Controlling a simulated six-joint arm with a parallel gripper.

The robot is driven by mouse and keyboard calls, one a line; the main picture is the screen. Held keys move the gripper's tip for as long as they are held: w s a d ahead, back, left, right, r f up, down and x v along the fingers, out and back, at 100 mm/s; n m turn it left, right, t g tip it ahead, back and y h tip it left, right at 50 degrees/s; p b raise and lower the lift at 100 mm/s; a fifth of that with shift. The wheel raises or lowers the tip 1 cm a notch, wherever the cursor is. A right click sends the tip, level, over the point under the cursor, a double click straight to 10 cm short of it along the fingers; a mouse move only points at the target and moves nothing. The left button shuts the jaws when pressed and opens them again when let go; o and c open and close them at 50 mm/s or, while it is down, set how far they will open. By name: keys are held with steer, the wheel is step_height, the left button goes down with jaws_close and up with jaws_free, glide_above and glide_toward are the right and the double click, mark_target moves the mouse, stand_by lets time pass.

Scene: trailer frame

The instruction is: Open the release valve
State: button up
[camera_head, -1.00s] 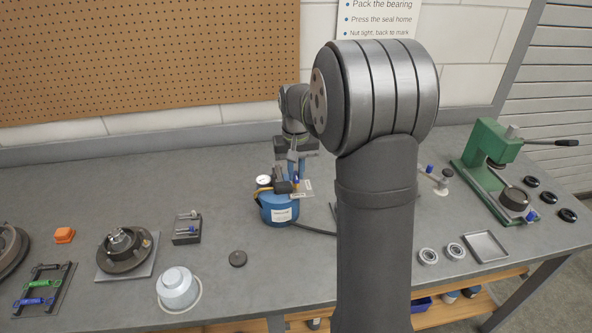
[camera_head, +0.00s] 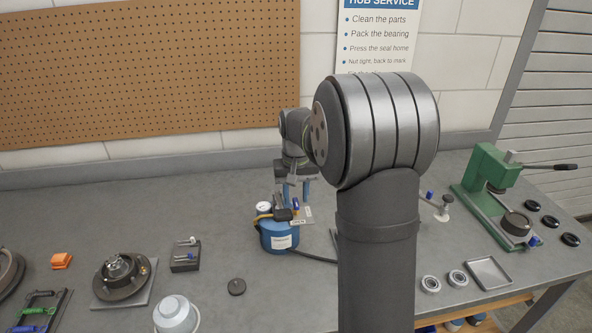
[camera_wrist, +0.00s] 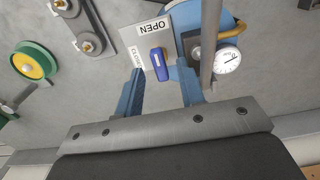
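The blue release valve lever (camera_wrist: 159,63) sits by a light plate (camera_wrist: 130,37) marked OPEN, with a second label partly readable. In the head view the lever (camera_head: 296,207) is small, on top of the blue tank (camera_head: 280,237). My gripper (camera_wrist: 160,72) is open, its two blue fingers apart. The lever shows in the gap between the fingertips, with clear space on both sides. I cannot tell how far the tips are above it. In the head view my gripper (camera_head: 293,198) is over the tank, partly hiding its top.
A dark hose (camera_head: 312,256) runs right from the tank. A hub on a plate (camera_head: 123,277) stands left, a green press (camera_head: 488,190) right. The bench behind the tank is clear.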

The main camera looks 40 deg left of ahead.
mark_target(296, 202)
step_height(296, 202, up, 16)
steer(key=shift+r, duration=0.25)
steer(key=shift+f, duration=0.1)
stand_by(0.5)
step_height(296, 202, down, 17)
steer(key=shift+f, duration=0.15)
stand_by(0.4)
